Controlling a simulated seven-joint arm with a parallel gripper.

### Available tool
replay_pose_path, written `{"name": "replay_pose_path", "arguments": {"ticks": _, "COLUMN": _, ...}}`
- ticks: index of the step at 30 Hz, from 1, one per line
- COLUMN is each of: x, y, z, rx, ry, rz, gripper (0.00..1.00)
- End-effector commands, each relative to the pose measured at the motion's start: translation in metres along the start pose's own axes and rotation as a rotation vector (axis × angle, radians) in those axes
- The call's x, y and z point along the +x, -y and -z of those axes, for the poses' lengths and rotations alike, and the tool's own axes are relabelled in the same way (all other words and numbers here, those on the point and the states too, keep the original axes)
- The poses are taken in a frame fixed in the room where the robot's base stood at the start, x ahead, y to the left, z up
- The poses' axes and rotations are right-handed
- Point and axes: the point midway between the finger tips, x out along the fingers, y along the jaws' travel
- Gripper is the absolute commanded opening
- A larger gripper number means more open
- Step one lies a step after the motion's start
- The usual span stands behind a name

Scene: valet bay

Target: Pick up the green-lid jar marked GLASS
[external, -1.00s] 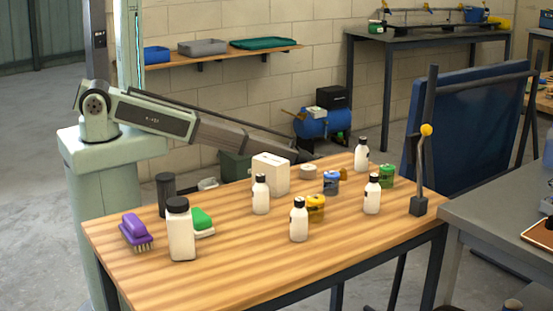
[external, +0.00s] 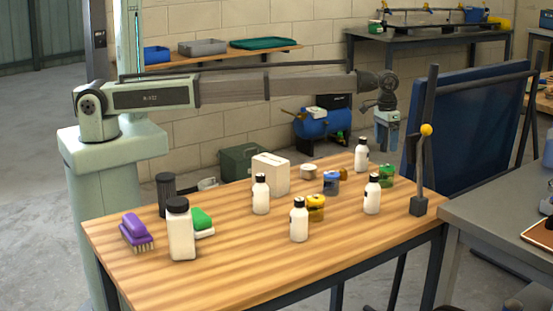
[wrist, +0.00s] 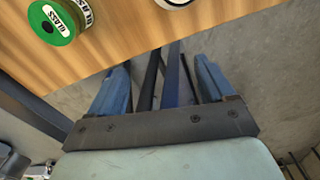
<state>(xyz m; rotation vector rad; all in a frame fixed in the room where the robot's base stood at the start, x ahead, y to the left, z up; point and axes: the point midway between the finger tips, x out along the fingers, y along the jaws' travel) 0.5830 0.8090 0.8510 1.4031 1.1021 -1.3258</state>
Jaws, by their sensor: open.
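The green-lid jar (external: 387,176) stands at the back right of the wooden table, behind a white bottle. In the wrist view its green lid (wrist: 50,24) is at the upper left, with GLASS readable on the label. My gripper (external: 386,148) points down above and behind the jar in the external view, apart from it. In the wrist view my gripper (wrist: 160,68) is open and empty, its fingers over the floor just past the table edge, with the jar off to the upper left.
White bottles (external: 372,195) and (external: 361,155) stand near the jar. A blue-lid jar (external: 331,182) and a yellow-lid jar (external: 316,207) stand further left. A post with a yellow ball (external: 426,130) rises at the table's right corner.

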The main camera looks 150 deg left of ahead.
Motion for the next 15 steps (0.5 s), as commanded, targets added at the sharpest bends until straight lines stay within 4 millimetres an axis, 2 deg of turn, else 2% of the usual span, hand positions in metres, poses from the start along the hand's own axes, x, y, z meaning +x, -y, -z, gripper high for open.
{"name": "replay_pose_path", "arguments": {"ticks": 1, "x": -0.015, "y": -0.026, "z": -0.011, "rx": 0.004, "ry": 0.004, "rz": 0.003, "gripper": 0.82}}
{"name": "replay_pose_path", "arguments": {"ticks": 3, "x": -0.029, "y": -0.053, "z": -0.025, "rx": 0.001, "ry": 0.014, "rz": 0.010, "gripper": 0.82}}
{"name": "replay_pose_path", "arguments": {"ticks": 6, "x": -0.047, "y": -0.082, "z": -0.041, "rx": -0.003, "ry": 0.024, "rz": 0.017, "gripper": 0.82}}
{"name": "replay_pose_path", "arguments": {"ticks": 10, "x": -0.059, "y": -0.102, "z": -0.055, "rx": -0.007, "ry": 0.033, "rz": 0.025, "gripper": 0.82}}
{"name": "replay_pose_path", "arguments": {"ticks": 15, "x": -0.058, "y": -0.108, "z": -0.059, "rx": -0.011, "ry": 0.036, "rz": 0.028, "gripper": 0.82}}
